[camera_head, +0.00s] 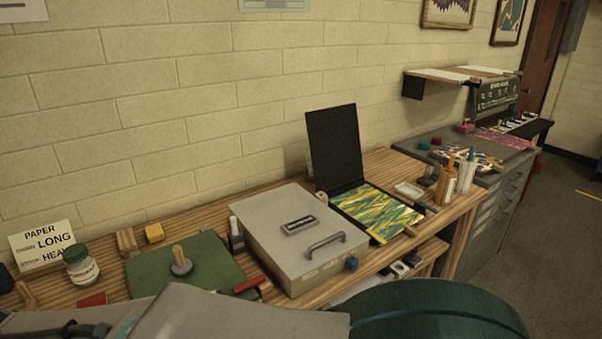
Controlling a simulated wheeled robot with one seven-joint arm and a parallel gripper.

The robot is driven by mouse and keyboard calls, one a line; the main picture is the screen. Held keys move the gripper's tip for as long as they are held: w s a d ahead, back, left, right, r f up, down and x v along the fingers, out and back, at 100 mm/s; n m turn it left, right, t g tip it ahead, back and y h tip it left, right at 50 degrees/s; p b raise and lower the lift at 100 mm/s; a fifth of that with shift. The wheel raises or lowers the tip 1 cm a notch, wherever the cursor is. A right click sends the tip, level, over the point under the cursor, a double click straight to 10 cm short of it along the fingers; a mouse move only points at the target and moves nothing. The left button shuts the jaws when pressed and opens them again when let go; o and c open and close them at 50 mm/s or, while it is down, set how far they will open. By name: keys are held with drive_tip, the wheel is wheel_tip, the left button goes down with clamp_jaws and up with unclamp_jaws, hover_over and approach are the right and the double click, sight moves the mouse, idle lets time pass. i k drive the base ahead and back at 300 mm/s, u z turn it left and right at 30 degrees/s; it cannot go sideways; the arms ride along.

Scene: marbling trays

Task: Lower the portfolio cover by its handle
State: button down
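The portfolio lies open on the wooden workbench, right of the middle of the head view. Its black cover (335,148) stands raised, leaning slightly back near the wall. Its base holds a sheet of green, yellow and blue marbled paper (378,212). I cannot make out a handle on the cover at this size. My gripper is not in view, so its distance from the cover does not show.
Left of the portfolio stands a grey metal box (280,215) with a bar handle (325,243). A green mat (205,265) with a knobbed tool lies further left. A white dish (408,190) and brush pots (445,186) stand to the right. Parts of my body fill the lower edge.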

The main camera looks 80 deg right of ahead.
sight(335, 145)
drive_tip(key=z, duration=0.05)
drive_tip(key=k, duration=0.2)
drive_tip(key=z, duration=3.25)
drive_tip(key=k, duration=1.05)
drive_tip(key=z, duration=1.05)
drive_tip(key=i, duration=1.5)
drive_tip(key=u, duration=0.3)
drive_tip(key=i, duration=1.4)
drive_tip(key=u, duration=1.6)
drive_tip(key=i, duration=0.8)
drive_tip(key=u, duration=0.85)
